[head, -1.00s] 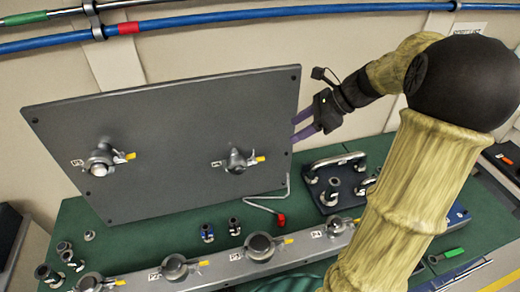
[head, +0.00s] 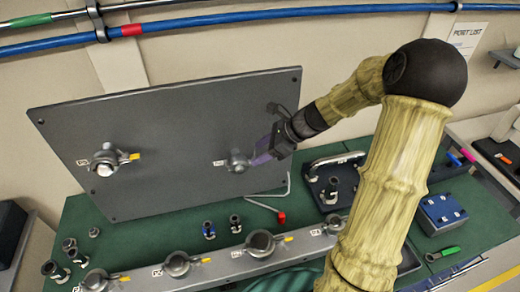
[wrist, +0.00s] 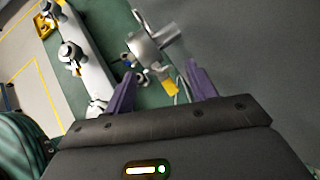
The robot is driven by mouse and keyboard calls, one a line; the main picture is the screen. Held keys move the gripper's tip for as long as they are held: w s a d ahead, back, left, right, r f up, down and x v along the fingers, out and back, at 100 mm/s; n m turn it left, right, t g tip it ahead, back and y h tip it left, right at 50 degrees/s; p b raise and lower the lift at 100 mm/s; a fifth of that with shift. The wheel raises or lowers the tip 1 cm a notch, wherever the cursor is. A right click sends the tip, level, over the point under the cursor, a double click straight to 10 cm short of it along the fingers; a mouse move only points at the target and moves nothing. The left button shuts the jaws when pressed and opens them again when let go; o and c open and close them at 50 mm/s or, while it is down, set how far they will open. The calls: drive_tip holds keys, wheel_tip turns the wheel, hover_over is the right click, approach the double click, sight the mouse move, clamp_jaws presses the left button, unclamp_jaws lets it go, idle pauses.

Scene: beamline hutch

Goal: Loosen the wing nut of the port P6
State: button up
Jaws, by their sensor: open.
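A grey upright panel (head: 170,110) carries two round clamped ports, each with a small label too small to read surely. The right panel port (head: 238,162) is partly covered by my gripper (head: 258,157). The left panel port (head: 105,160) has a yellow-tipped wing nut (head: 133,156) on its right side. In the wrist view, my gripper (wrist: 162,88) has its purple fingers apart and empty.
A grey rail (head: 215,262) with several similar ports runs along the green bench (head: 190,215) in front of the panel. Small fittings (head: 208,230), a bent rod with a red end (head: 281,216) and a blue box (head: 440,213) stand on the bench.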

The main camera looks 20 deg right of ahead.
drive_tip(key=shift+a, duration=0.1)
drive_tip(key=c, duration=1)
drive_tip(key=p, duration=0.1)
drive_tip(key=n+g+p, duration=0.1)
drive_tip(key=shift+w+a+r+n+p, duration=0.1)
drive_tip(key=shift+w+r+n+p, duration=0.1)
drive_tip(key=shift+r+n+p, duration=0.15)
drive_tip(key=shift+w+n+g+y+p, duration=0.15)
drive_tip(key=shift+n+g+y+p, duration=0.15)
drive_tip(key=shift+n+g+p, duration=0.5)
drive_tip(key=shift+f+n+p, duration=0.25)
drive_tip(key=shift+p, duration=0.05)
drive_tip(key=o, duration=1)
drive_tip(key=shift+w+f, duration=0.1)
